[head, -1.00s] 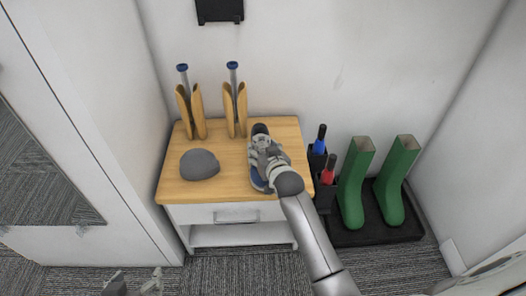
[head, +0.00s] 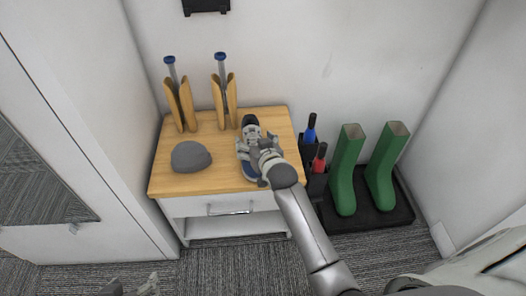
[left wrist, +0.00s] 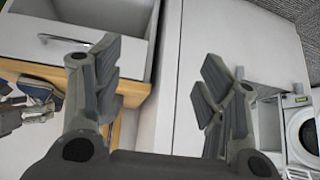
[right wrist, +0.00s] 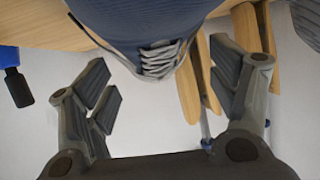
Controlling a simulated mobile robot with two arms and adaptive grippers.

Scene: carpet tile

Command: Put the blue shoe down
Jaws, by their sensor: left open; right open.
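The blue shoe (head: 247,168) rests on the wooden top of the low cabinet (head: 206,184), near its right end. My right gripper (head: 258,148) is over the shoe and hides part of it. In the right wrist view the shoe's blue upper and grey laces (right wrist: 150,30) show beyond and between the spread fingers (right wrist: 168,88), which are open. My left gripper (head: 135,287) is at the bottom edge of the head view, low in front of the cabinet. In the left wrist view its fingers (left wrist: 160,80) are apart and empty.
A grey cap (head: 190,157) lies on the cabinet top at left. Two wooden holders (head: 181,105) with blue-topped rods stand behind it. Right of the cabinet are blue (head: 309,135) and red (head: 319,160) handled items and green boots (head: 345,175) on a black tray (head: 375,219).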

